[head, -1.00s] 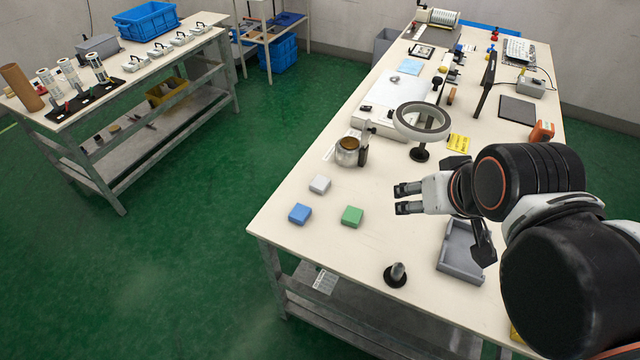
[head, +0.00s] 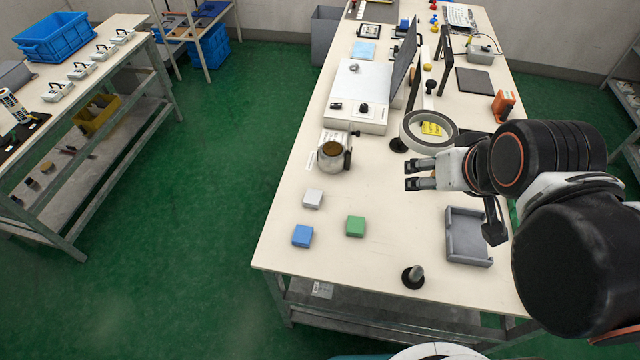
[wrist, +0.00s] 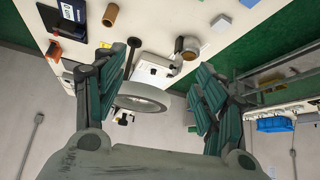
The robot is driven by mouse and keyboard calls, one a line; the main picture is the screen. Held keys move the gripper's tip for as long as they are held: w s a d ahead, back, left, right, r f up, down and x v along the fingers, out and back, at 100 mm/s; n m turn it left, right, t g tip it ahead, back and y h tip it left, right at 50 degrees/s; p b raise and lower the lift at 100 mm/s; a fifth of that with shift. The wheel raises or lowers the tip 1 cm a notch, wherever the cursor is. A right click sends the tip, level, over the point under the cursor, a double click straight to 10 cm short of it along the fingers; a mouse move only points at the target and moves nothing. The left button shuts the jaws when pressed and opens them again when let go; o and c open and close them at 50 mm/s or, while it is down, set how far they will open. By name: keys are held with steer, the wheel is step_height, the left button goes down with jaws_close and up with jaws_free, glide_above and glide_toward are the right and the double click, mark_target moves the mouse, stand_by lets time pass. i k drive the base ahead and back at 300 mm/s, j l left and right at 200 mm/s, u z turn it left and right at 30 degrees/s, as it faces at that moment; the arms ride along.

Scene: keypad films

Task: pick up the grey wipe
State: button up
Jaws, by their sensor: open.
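The grey wipe (head: 313,198) is the small pale grey square block on the white table, left of the middle in the head view. A blue block (head: 302,236) lies just in front of it and a green block (head: 355,226) to its right. My gripper (head: 407,176) is open and empty above the table, to the right of the grey wipe and well apart from it. In the wrist view the open fingers (wrist: 165,88) have nothing between them close up; a pale square at the top (wrist: 221,22) may be the grey wipe.
A metal pot (head: 332,157) stands behind the grey wipe. A ring magnifier (head: 410,132) stands behind my gripper. A grey tray (head: 451,236) and a dark-based post (head: 413,277) are at the front right. The table between the wipe and my gripper is clear.

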mark_target(313, 197)
steer(key=j+z, duration=0.45)
steer(key=j, duration=0.15)
steer(key=j+z, duration=0.4)
steer(key=j, duration=0.2)
steer(key=k+j+u, duration=0.1)
steer(key=k+j, duration=0.2)
steer(key=i+l+z, duration=0.15)
steer(key=i+l, duration=0.15)
